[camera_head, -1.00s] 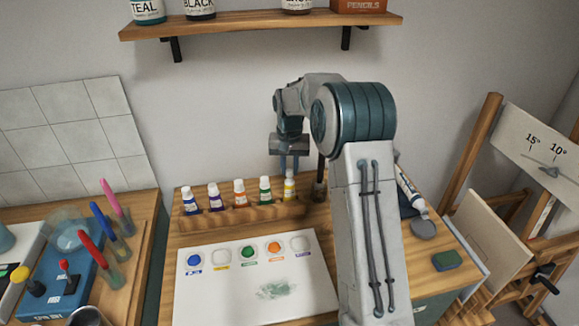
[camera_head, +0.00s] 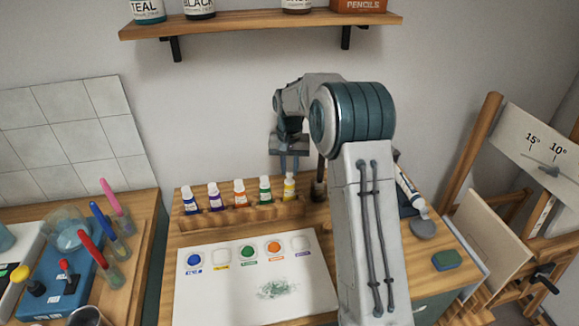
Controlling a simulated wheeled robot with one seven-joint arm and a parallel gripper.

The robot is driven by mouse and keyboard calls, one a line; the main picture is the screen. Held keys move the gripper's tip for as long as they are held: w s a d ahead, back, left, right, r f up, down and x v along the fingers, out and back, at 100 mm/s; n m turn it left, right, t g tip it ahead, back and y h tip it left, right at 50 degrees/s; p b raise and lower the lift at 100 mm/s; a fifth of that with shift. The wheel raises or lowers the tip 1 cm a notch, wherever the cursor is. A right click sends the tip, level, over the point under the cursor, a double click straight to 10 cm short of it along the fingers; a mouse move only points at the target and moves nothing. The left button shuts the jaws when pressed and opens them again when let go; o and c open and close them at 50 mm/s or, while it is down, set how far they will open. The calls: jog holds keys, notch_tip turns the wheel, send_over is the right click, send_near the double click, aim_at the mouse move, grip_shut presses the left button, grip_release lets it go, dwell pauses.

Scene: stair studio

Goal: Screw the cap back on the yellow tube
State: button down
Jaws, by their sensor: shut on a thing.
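The yellow tube (camera_head: 289,189) stands upright at the right end of the wooden rack (camera_head: 245,214). Its pale cap (camera_head: 290,176) shows at the top of the tube, just under my fingertips. My gripper (camera_head: 289,168) points straight down over the tube and is shut on the cap. The fingers are small in this view, and I cannot tell how far the cap is seated on the thread.
Blue, purple, orange and green tubes stand in the rack to the left, the green one (camera_head: 265,190) closest. A dark jar (camera_head: 318,190) stands just right of the yellow tube. A white palette (camera_head: 255,290) lies in front. A shelf (camera_head: 262,26) hangs above.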

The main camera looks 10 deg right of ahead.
jog(key=shift+f+b, duration=0.35)
jog(key=shift+f, duration=0.35)
dwell(1.3)
jog(key=c, duration=0.9)
grip_release()
jog(key=shift+o, duration=0.2)
jog(key=shift+r, duration=0.15)
jog(key=shift+r+p, duration=2.35)
jog(key=shift+r, duration=1)
